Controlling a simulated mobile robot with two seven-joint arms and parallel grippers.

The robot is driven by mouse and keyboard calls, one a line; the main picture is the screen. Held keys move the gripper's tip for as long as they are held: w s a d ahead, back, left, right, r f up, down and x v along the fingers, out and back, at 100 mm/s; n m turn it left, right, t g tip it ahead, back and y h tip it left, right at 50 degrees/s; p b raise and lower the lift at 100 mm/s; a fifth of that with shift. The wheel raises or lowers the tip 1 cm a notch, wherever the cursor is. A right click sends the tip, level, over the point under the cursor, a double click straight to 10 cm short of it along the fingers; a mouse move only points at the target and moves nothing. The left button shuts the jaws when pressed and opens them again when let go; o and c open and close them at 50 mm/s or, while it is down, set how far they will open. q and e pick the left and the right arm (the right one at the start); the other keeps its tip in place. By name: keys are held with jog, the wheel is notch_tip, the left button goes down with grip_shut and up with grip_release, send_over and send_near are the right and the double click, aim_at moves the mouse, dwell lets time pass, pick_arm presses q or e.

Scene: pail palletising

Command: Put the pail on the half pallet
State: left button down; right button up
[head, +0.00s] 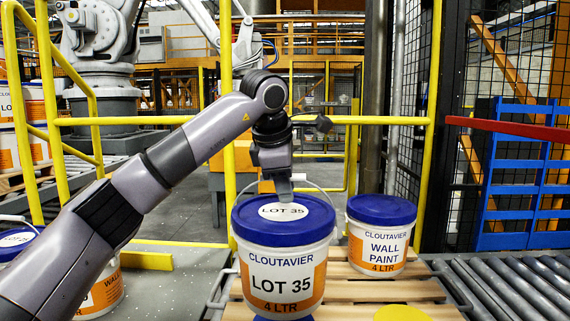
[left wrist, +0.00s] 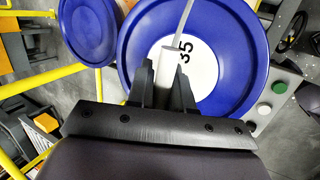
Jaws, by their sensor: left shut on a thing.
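The pail marked LOT 35 (head: 283,262), white and orange with a blue lid, hangs upright by its handle from my left gripper (head: 284,185). In the left wrist view the fingers (left wrist: 163,85) are shut on the white handle grip (left wrist: 170,58) above the blue lid (left wrist: 225,85). The wooden half pallet (head: 352,289) shows behind and right of this pail. My right gripper is not in view.
A blue edge (head: 268,318) shows just below the held pail. A yellow disc (head: 402,313) is at the front. A roller conveyor (head: 515,285) lies right, and yellow railing (head: 330,120) stands behind. Another pail (head: 100,293) is at left, partly behind my arm.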

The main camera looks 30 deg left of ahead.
aim_at(286, 207)
pick_arm(q)
notch_tip(286, 207, down, 4)
jog(key=shift+r, duration=0.25)
notch_tip(286, 207, down, 4)
jog(key=shift+f+b, duration=0.15)
jog(key=shift+b, duration=0.4)
jog(key=c, duration=1.3)
grip_release()
jog(key=shift+f, duration=0.3)
jog(key=shift+o, duration=1.4)
jog(key=shift+r, duration=0.1)
